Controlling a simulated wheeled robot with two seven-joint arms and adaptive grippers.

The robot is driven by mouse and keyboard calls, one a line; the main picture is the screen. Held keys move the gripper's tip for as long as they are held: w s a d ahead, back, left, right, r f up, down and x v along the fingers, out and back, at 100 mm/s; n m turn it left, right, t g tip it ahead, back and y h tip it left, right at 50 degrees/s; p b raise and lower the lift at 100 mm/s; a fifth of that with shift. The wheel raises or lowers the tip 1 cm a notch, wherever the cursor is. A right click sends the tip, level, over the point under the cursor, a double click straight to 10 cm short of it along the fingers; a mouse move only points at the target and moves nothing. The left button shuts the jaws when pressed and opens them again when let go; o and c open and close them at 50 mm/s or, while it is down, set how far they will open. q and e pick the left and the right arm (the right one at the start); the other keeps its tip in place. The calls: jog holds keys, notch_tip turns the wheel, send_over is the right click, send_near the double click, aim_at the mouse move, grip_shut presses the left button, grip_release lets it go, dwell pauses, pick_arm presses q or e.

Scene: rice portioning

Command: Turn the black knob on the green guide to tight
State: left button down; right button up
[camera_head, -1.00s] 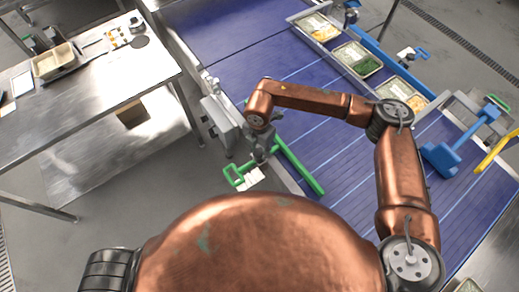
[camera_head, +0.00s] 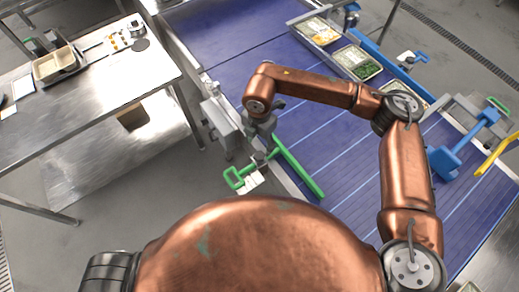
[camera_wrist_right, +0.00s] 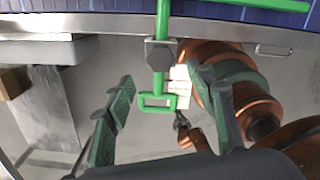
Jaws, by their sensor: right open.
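The green guide (camera_head: 300,169) is a green rod reaching over the edge of the blue conveyor, with a green loop handle (camera_head: 234,178) at its near end. I cannot read the knob's setting.
The blue conveyor (camera_head: 240,62) has a metal side rail and food trays (camera_head: 357,62) along its far side. A grey box (camera_head: 222,122) is fixed on the near rail. A steel table (camera_head: 100,90) stands at left. A blue bracket (camera_head: 455,155) is at right.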

jog(key=shift+r, duration=2.35)
